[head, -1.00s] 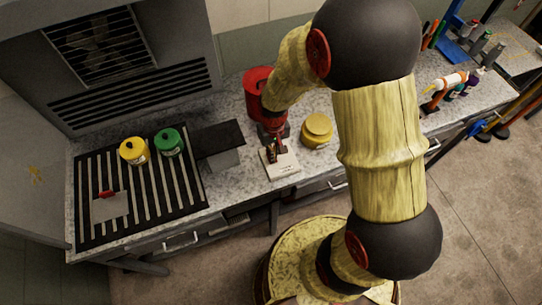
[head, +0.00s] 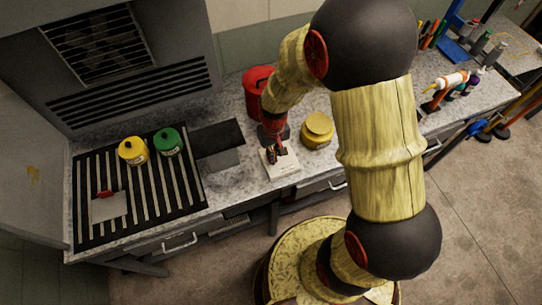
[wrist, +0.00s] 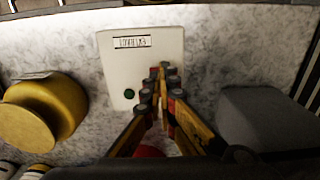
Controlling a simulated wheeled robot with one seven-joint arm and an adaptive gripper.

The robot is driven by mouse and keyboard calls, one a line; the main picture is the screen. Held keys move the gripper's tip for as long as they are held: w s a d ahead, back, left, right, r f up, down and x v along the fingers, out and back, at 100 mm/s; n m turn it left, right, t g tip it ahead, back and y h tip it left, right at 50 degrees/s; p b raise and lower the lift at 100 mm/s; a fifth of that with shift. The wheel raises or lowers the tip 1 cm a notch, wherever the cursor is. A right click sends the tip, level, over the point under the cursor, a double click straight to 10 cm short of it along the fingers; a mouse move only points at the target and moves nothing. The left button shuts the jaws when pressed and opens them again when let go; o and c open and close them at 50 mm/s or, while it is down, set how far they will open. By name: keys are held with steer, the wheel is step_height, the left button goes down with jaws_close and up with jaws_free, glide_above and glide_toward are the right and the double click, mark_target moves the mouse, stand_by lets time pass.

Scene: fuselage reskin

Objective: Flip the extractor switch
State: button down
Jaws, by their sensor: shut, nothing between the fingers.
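The extractor switch box (head: 282,165) is a small white plate on the speckled counter, below my arm in the head view. In the wrist view the white plate (wrist: 115,60) carries a label (wrist: 132,42) that reads upside down and a round green light or button (wrist: 130,93). My gripper (wrist: 163,72) is shut and empty, its fingertips over the plate beside the green spot. My gripper also shows over the plate in the head view (head: 279,153). The fingers hide part of the plate, including any lever under them. I cannot tell whether they touch it.
A yellow jar (head: 317,131) stands right of the plate and a dark-topped grey block (head: 217,142) left of it. A red canister (head: 256,88) is behind. Yellow (head: 133,151) and green (head: 168,142) pots stand on the striped grate (head: 150,205).

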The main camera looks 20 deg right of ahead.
steer(key=shift+f, duration=0.4)
steer(key=shift+r, duration=0.1)
steer(key=shift+r+p, duration=2.4)
steer(key=shift+r, duration=1.05)
steer(key=s+r+t+b, duration=0.5)
steer(key=s+r+b, duration=0.8)
steer(key=r, duration=0.4)
steer(key=shift+s+t+b, duration=0.3)
steer(key=shift+s, duration=0.2)
